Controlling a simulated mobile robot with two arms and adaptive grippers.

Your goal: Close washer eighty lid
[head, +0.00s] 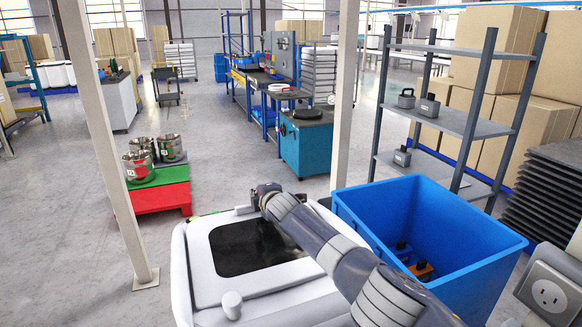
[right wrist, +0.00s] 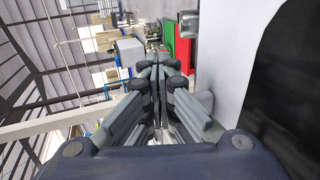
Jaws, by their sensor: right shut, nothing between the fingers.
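The white washer (head: 210,292) stands at the bottom centre of the head view. Its white lid (head: 203,262) has a dark rounded-square panel and looks flat or nearly flat on the body; I cannot tell whether a small gap is left. My right gripper (head: 262,193) is at the lid's far edge, with my arm across the washer's right side. In the right wrist view its fingers (right wrist: 160,72) are together and empty, beside the white lid (right wrist: 232,65) with its dark panel. I cannot tell whether they touch the lid. My left gripper is not in view.
A blue bin (head: 460,265) with several small items stands right of the washer. A grey shelf (head: 455,120) is behind it. A white post (head: 107,150) stands at the left. A red and green platform (head: 160,195) bears metal pots.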

